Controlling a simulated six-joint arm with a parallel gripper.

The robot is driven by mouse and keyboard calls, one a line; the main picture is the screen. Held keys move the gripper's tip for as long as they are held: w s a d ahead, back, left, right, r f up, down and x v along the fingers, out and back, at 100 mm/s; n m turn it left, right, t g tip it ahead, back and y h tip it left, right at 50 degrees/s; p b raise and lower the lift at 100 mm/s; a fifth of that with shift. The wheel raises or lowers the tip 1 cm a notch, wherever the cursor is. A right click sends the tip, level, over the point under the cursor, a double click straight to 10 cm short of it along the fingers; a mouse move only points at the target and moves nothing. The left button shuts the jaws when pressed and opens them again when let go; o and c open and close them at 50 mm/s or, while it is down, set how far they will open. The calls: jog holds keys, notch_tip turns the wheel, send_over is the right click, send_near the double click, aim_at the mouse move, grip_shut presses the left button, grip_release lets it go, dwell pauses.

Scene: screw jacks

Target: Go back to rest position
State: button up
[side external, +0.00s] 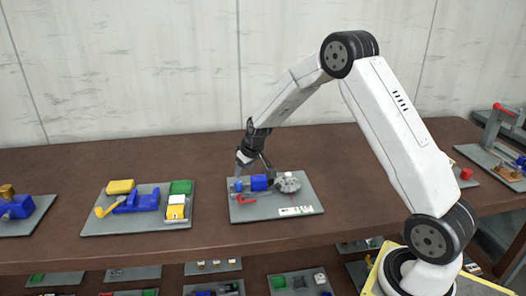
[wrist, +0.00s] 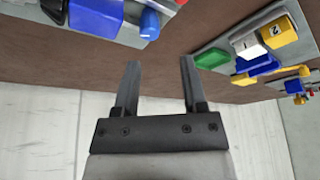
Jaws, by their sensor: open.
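My gripper (side external: 253,166) is above the left part of a grey plate (side external: 262,213) on the brown table in the side external view. In the wrist view my gripper (wrist: 157,75) shows two parallel dark fingers, wide apart with nothing between them. The plate bears a blue block (side external: 259,183), a red handle (side external: 246,200) and a grey round part (side external: 288,183). The gripper's tips look close to the blue block, partly in front of it; I cannot tell from the side whether they touch. In the wrist view a blue block (wrist: 95,17) is at the upper left, apart from the fingers.
Another grey plate (side external: 120,225) to the left carries blue, yellow and green parts. More plates stand at the far left and at the right (side external: 486,158). Bare table (side external: 345,165) lies between them. A pale wall (side external: 130,70) rises behind the table. A lower shelf holds several more plates.

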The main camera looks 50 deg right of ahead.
jog(key=s+a+r, duration=0.1)
jog(key=s+a, duration=0.4)
jog(key=s, duration=0.3)
jog(key=s+a+r+g, duration=0.1)
jog(key=s+a, duration=0.4)
jog(key=s, duration=0.3)
jog(key=s+a+r+n, duration=0.1)
jog(key=s+a, duration=0.3)
jog(key=s, duration=0.4)
jog(key=shift+s+a+r+g, duration=0.2)
jog(key=shift+a+r+g, duration=0.2)
jog(key=shift+r, duration=0.2)
jog(key=shift+o, duration=0.2)
jog(key=shift+w, duration=0.1)
